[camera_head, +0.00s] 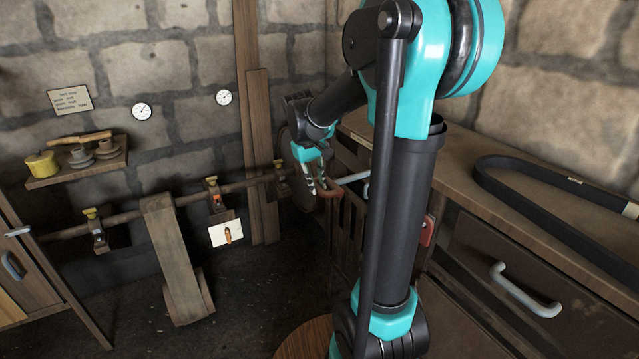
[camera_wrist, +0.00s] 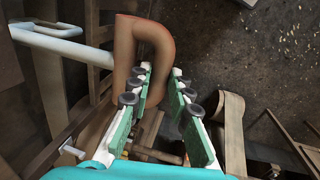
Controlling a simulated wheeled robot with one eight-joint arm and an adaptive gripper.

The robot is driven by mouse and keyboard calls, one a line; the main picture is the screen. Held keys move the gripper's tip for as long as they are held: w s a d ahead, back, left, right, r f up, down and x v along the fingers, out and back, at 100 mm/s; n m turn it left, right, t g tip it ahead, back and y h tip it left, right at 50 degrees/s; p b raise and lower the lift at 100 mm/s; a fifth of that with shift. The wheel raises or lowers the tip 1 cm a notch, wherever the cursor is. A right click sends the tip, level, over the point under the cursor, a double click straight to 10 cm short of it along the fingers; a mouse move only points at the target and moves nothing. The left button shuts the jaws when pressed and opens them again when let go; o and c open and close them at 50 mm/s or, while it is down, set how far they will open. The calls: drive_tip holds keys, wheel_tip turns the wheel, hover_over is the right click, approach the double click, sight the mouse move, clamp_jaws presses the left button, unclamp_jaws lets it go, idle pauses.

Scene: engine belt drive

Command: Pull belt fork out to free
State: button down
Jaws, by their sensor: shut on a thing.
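My gripper (camera_head: 318,186) is shut on a brown, bent loop, which I take to be the belt fork (camera_head: 331,190). In the wrist view the fingers (camera_wrist: 161,74) close around one limb of this loop (camera_wrist: 140,40). The loop's other limb runs down outside the left finger. A pale grey bar (camera_wrist: 60,42) meets the loop from the left, and it also shows beside the gripper in the head view (camera_head: 352,178). Whether bar and loop are joined is hard to tell.
A horizontal shaft (camera_head: 135,215) on brackets runs along the stone wall, with a wide brown belt (camera_head: 173,255) hanging from it. A wooden bench (camera_head: 475,165) with drawers stands right, bearing a black belt (camera_head: 560,218). A small shelf (camera_head: 75,168) is at left. Dark floor lies open between.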

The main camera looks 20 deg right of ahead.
drive_tip(key=c, duration=1.4)
unclamp_jaws()
drive_tip(key=shift+a, duration=0.3)
wheel_tip(320, 180, up, 12)
drive_tip(key=a, duration=0.2)
drive_tip(key=shift+s, duration=0.35)
drive_tip(key=shift+f, duration=0.1)
